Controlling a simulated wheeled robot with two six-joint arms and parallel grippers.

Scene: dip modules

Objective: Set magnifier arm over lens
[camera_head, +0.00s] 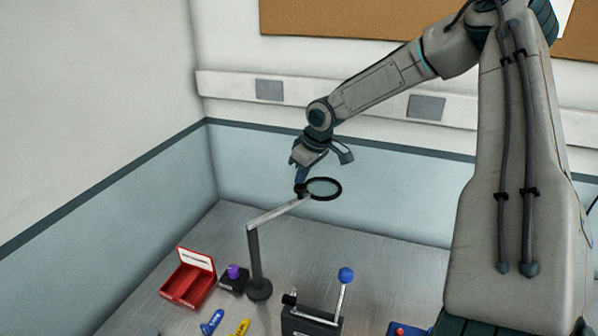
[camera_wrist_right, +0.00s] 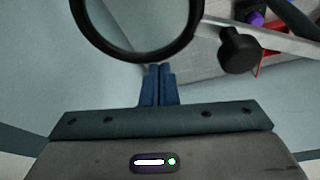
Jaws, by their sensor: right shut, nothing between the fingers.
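The magnifier is a black ring (camera_head: 323,188) with clear glass on a pale arm (camera_head: 278,214), which tops a dark post (camera_head: 255,262) on a round base. My right gripper (camera_head: 301,184) is at the ring's left side, near the joint between ring and arm. Its blue fingertips (camera_wrist_right: 158,70) are shut and empty. In the right wrist view they sit just below the black ring (camera_wrist_right: 190,42), left of a black knob (camera_wrist_right: 240,50); contact cannot be told. A purple round piece (camera_head: 234,271) sits on a small black block beside the post; I cannot tell whether it is the lens. My left gripper is not in view.
A red open box (camera_head: 188,282) stands left of the black block. Blue (camera_head: 212,322) and yellow (camera_head: 239,327) items lie in front. A dark box with a blue-balled lever (camera_head: 345,276) stands to the right. The metal table (camera_head: 390,270) is bare toward the back right.

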